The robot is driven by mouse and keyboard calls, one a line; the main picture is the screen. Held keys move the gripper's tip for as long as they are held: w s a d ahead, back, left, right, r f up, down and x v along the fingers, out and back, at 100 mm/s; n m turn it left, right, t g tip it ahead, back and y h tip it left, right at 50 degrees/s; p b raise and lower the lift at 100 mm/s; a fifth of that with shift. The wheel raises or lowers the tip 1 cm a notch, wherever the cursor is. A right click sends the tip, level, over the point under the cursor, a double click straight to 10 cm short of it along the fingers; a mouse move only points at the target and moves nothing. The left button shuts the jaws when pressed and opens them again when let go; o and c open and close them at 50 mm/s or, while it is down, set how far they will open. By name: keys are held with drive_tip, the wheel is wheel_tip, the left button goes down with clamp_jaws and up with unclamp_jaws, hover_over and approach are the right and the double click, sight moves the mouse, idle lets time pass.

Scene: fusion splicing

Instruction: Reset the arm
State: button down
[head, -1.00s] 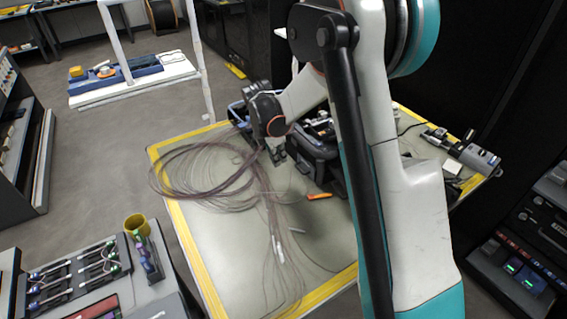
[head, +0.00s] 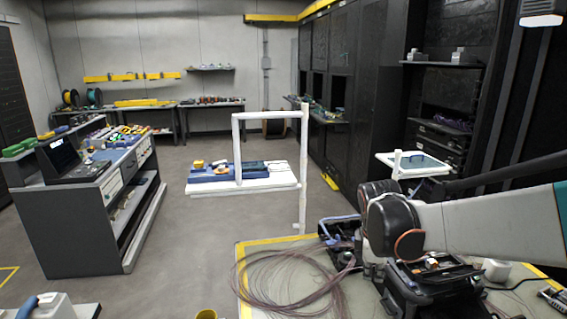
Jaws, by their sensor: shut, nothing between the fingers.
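My arm (head: 490,222) reaches in from the right side of the head view, close to level, with its dark wrist (head: 388,215) over the table. My gripper (head: 374,268) hangs below the wrist, above the black splicing equipment. It is small and dark against that equipment, and its fingers are shut with nothing between them. The worktable (head: 247,250) has a yellow edge and shows at the bottom of the view. A coil of thin brownish fiber (head: 285,282) lies on it, left of the gripper. The black splicer case (head: 430,295) stands below and right of the wrist.
A white stand (head: 260,187) with a blue tray is beyond the table. A grey tool cart (head: 75,225) stands at the left, and dark racks (head: 385,130) line the right. The floor (head: 180,265) between cart and table is clear.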

drive_tip(key=s+a+r+m+t+y, duration=0.1)
drive_tip(key=s+r+m+t, duration=0.1)
drive_tip(key=s+m, duration=0.5)
drive_tip(key=s+a+r+m+t, duration=0.1)
drive_tip(key=s+m, duration=0.6)
drive_tip(key=s, duration=0.7)
wheel_tip(320, 180, up, 2)
drive_tip(key=shift+s+a+r+t+y, duration=0.2)
drive_tip(key=shift+s+a+t+y, duration=0.2)
drive_tip(key=shift+t, duration=0.5)
drive_tip(key=shift+d, duration=0.15)
